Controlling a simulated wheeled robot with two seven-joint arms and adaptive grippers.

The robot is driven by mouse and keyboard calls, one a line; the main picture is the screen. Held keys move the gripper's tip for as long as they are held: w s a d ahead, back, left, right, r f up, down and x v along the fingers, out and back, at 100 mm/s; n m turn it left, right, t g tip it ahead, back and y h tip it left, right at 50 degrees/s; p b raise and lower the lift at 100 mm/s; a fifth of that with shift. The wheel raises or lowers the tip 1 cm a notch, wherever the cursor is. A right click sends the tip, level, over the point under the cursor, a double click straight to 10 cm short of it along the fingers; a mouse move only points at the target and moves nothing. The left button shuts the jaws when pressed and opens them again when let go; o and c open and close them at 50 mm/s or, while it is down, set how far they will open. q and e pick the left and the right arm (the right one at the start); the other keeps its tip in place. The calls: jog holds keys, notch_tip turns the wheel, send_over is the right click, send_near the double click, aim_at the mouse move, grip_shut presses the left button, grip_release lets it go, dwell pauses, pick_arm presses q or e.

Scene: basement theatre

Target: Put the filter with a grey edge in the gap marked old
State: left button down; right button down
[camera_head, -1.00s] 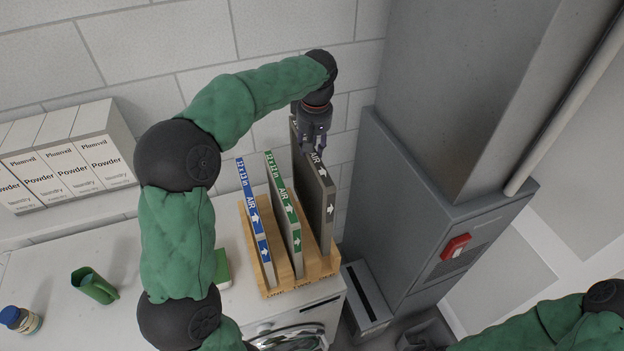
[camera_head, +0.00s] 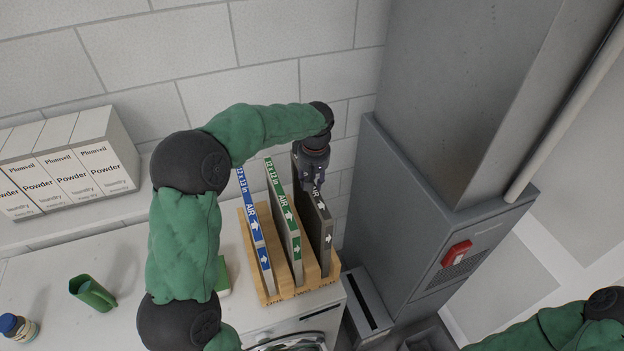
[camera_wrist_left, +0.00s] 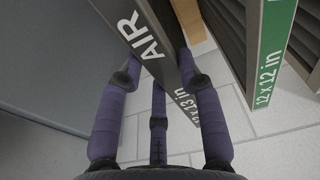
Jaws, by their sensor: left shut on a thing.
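The filter with a grey edge (camera_head: 320,222) stands upright in the rightmost gap of the wooden rack (camera_head: 272,298), its lower part down between the slats. In the head view, whether it rests on the rack's bottom is hidden. My left gripper (camera_head: 315,178) is shut on its top edge near the far end. In the left wrist view my left gripper's fingers (camera_wrist_left: 162,76) straddle the grey edge (camera_wrist_left: 150,42) with AIR printed on it. The gap labels on the rack's front are too small to read surely. My right gripper is out of view.
A blue-edged filter (camera_head: 256,232) and a green-edged filter (camera_head: 284,215) stand in the rack's other gaps. A grey furnace cabinet (camera_head: 400,220) is close on the right, a block wall behind. Powder boxes (camera_head: 70,170), a green cup (camera_head: 92,292) and a blue-capped jar (camera_head: 18,327) are left.

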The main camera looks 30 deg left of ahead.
pick_arm(q)
jog(key=shift+f, duration=0.15)
jog(key=c, duration=0.8)
grip_release()
jog(key=shift+c, duration=0.2)
notch_tip(320, 180, up, 12)
jog(key=d, duration=0.1)
jog(key=shift+s, duration=0.4)
